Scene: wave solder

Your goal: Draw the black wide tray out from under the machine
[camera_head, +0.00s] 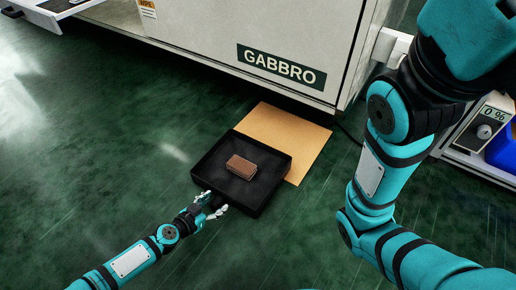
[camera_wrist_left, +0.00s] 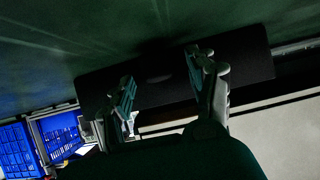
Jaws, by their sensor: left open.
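The black wide tray (camera_head: 222,182) lies on the floor in front of the machine (camera_head: 220,35), clear of its lower edge, partly over a tan sheet. A brown block (camera_head: 241,167) sits inside the tray. My left gripper (camera_head: 211,202) is at the tray's near left wall with its fingers spread. In the left wrist view the tray's dark wall (camera_wrist_left: 250,62) spans behind the two open fingers of the left gripper (camera_wrist_left: 164,82). I cannot tell whether they touch it. My right arm shows at the right of the head view, but its gripper is out of sight.
The tan sheet (camera_head: 302,148) lies flat between tray and machine. At right are a blue bin (camera_head: 502,150) and a unit with a display (camera_head: 489,122); blue crates (camera_wrist_left: 20,148) show in the wrist view. The green floor left of the tray is clear.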

